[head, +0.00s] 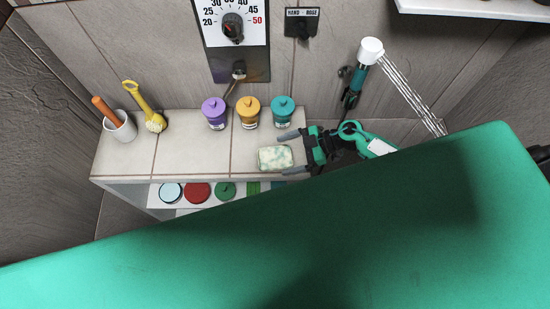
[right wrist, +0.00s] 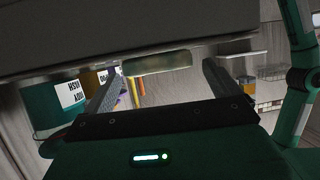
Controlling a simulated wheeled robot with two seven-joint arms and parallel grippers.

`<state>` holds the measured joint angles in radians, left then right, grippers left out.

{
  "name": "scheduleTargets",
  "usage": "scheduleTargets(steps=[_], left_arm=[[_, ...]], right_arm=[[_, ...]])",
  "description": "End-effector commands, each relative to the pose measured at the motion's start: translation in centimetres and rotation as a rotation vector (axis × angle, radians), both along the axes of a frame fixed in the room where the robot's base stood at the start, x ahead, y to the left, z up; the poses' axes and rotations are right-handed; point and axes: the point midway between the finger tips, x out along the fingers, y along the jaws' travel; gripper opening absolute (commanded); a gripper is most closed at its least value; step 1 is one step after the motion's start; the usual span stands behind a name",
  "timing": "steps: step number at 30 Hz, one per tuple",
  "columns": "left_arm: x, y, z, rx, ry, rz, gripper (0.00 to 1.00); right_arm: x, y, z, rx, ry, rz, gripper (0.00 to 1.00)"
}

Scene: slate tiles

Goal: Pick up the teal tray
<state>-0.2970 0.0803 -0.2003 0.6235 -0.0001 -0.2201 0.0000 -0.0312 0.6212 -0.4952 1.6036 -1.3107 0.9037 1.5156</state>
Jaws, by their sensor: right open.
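I cannot make out a teal tray for certain in either view. My right gripper (head: 293,153) is open at the right end of the tiled ledge. Its two fingers point left, toward a pale, green-marbled soap bar (head: 275,158) lying on the ledge. The bar sits at the fingertips, and I cannot tell whether they touch it. In the right wrist view, the bar (right wrist: 157,64) shows beyond and between the open fingers (right wrist: 158,82), with nothing gripped. My left gripper is not in view. A large green surface covers the lower head view and hides much there.
Purple (head: 215,113), orange (head: 247,112) and teal (head: 282,111) lidded jars stand behind the soap on the ledge (head: 190,150). A white cup (head: 121,128) and yellow brush (head: 144,105) are at left. Round containers (head: 197,192) sit on the shelf below. A shower (head: 370,50) runs at right.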

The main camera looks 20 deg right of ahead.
Motion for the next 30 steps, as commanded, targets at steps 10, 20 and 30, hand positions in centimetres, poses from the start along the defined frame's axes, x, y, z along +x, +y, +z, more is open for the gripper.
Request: scheduleTargets(steps=[10,20,30], left_arm=[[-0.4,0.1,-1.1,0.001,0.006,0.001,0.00],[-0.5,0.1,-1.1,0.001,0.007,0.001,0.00],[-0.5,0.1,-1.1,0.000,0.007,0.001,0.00]], right_arm=[[0.4,1.9,-0.8,0.000,-0.001,0.000,0.94],[0.4,1.9,-0.8,0.000,0.000,0.000,0.46],[0.4,1.8,-0.6,-0.001,-0.002,0.001,0.45]])
